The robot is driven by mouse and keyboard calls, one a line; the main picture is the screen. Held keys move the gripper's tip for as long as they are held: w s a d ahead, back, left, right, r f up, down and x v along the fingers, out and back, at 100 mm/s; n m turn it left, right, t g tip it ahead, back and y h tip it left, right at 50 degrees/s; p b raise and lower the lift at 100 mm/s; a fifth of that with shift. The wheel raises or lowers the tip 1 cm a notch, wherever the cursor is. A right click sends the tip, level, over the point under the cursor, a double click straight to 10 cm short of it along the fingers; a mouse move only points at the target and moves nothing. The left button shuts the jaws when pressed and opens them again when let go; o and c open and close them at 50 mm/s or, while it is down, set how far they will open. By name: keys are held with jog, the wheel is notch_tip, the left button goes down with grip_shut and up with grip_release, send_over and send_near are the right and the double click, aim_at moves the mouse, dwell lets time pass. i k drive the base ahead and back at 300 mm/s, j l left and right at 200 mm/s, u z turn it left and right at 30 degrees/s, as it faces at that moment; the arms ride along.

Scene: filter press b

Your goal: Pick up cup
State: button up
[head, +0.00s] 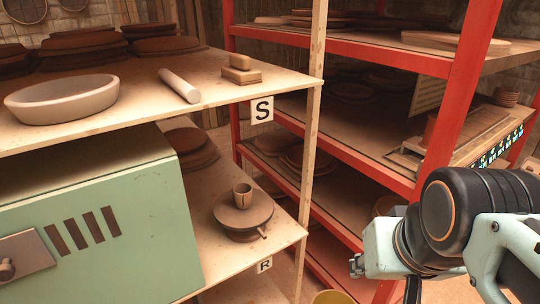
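A small brown cup (243,196) stands upright on a round brown disc (256,213), near the front right corner of the lower wooden shelf (278,236). A thin dark line runs down the cup's side; I cannot tell if it is a handle. My arm shows at the right and lower right of the head view, well to the right of the cup and apart from it. The fingers of my gripper do not show.
A pale green cabinet (95,215) stands left of the cup. An upper shelf (135,92) holds an oval dish (62,97), and a wooden post (311,120) rises right of the cup. A red rack (350,155) stands behind. A yellow rim (332,297) shows below.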

aim_at(242, 191)
jog(key=i+l, duration=0.5)
jog(key=i, duration=0.15)
jog(key=i+l+u, duration=0.35)
jog(key=u, duration=1.15)
